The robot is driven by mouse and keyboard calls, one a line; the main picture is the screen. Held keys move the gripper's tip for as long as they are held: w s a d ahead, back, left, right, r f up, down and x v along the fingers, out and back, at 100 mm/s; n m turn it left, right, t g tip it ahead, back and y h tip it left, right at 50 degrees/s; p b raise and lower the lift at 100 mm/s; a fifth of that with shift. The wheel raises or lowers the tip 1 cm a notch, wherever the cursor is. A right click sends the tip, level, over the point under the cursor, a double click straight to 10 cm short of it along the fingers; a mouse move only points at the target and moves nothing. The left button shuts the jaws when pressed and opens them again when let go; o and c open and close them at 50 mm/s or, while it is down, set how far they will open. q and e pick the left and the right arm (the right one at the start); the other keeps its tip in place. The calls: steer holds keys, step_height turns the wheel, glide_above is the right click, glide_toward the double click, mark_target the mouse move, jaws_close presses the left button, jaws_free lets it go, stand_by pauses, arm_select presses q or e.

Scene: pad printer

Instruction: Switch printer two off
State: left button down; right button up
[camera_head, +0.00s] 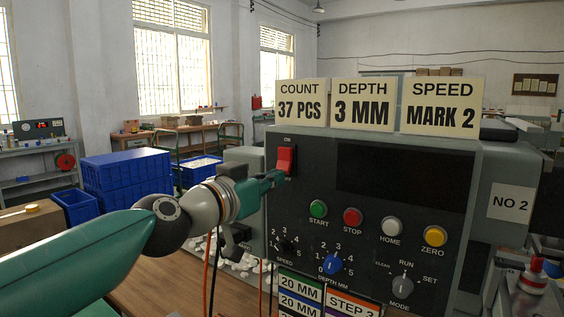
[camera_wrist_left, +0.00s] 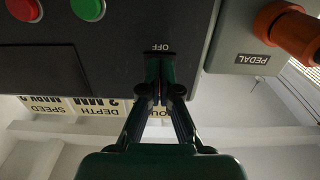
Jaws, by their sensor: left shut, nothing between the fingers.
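Printer two (camera_head: 466,262) is the dark control box with a "NO 2" plate on its right side. Its red rocker switch (camera_head: 286,158) sits at the upper left of the panel, with "ON" above it. My left gripper (camera_head: 278,178) is shut and empty, its fingertips at the lower part of the switch. In the left wrist view, which is upside down, the shut fingertips (camera_wrist_left: 160,62) are at the panel beside the "OFF" label (camera_wrist_left: 158,48) and hide the switch. Whether they touch it I cannot tell. The display (camera_head: 405,175) is dark.
Green start (camera_head: 318,209), red stop (camera_head: 353,217), white home (camera_head: 392,227) and yellow zero (camera_head: 434,236) buttons lie right of the switch, with knobs below. An orange-brown connector (camera_wrist_left: 285,30) marked "PEDAL" is near the gripper. Blue crates (camera_head: 128,182) stand behind left.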

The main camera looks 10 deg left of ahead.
arm_select(q)
steer(key=shift+w, duration=0.2)
steer(key=v, duration=1.5)
steer(key=shift+b, duration=0.3)
steer(key=shift+s, duration=0.1)
stand_by(0.3)
